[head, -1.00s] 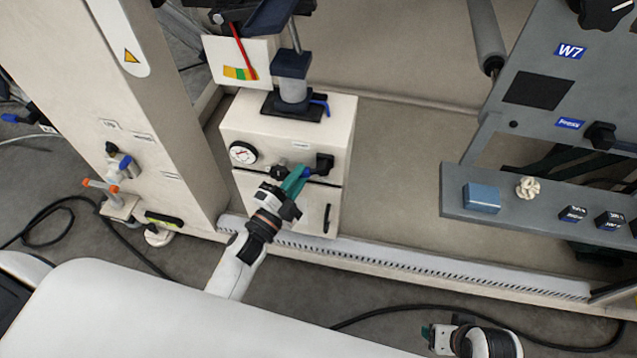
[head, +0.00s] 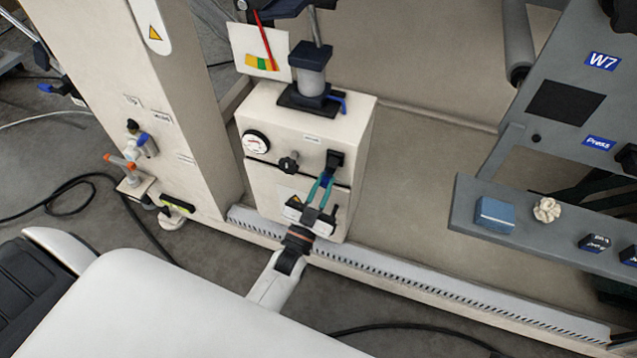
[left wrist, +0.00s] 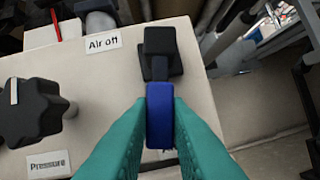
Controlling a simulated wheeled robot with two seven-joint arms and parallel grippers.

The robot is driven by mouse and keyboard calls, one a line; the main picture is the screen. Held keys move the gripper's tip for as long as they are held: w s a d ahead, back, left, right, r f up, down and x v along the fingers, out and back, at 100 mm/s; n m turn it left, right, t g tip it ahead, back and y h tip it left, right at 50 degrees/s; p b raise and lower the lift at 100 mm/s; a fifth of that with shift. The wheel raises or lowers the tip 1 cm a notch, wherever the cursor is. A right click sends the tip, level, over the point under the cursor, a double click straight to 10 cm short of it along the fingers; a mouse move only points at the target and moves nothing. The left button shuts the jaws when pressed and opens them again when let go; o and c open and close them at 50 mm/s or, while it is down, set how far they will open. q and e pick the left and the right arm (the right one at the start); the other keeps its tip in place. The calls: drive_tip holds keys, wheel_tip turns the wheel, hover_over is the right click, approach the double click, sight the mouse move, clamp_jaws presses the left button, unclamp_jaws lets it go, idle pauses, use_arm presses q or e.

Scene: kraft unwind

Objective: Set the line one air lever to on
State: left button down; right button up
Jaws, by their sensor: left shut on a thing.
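The air lever is a blue handle (left wrist: 160,115) on a black valve body (left wrist: 160,50), on the front of a cream box (head: 264,190). In the head view the blue handle (head: 327,181) points down from the black valve (head: 335,159). My left gripper (head: 322,190) has its teal fingers shut on the handle from both sides. They also show in the left wrist view (left wrist: 160,130). A label reading "Air off" (left wrist: 103,42) is beside the valve. My right gripper is not in view.
A black knob (left wrist: 30,110) labelled "Pressure" and a gauge (head: 256,142) are left of the valve. Open floor lies right of the box.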

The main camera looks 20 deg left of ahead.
use_arm(q)
drive_tip(key=shift+d+f+n+y, duration=0.1)
drive_tip(key=shift+d+n+y, duration=0.25)
drive_tip(key=shift+n, duration=0.5)
drive_tip(key=shift+d+n+y, duration=0.25)
drive_tip(key=shift+n+y, duration=0.2)
drive_tip(key=shift+n, duration=0.4)
drive_tip(key=shift+d, duration=0.1)
drive_tip(key=c, duration=1.4)
unclamp_jaws()
drive_tip(key=shift+o, duration=0.2)
drive_tip(key=v, duration=1.2)
drive_tip(key=shift+w, duration=0.1)
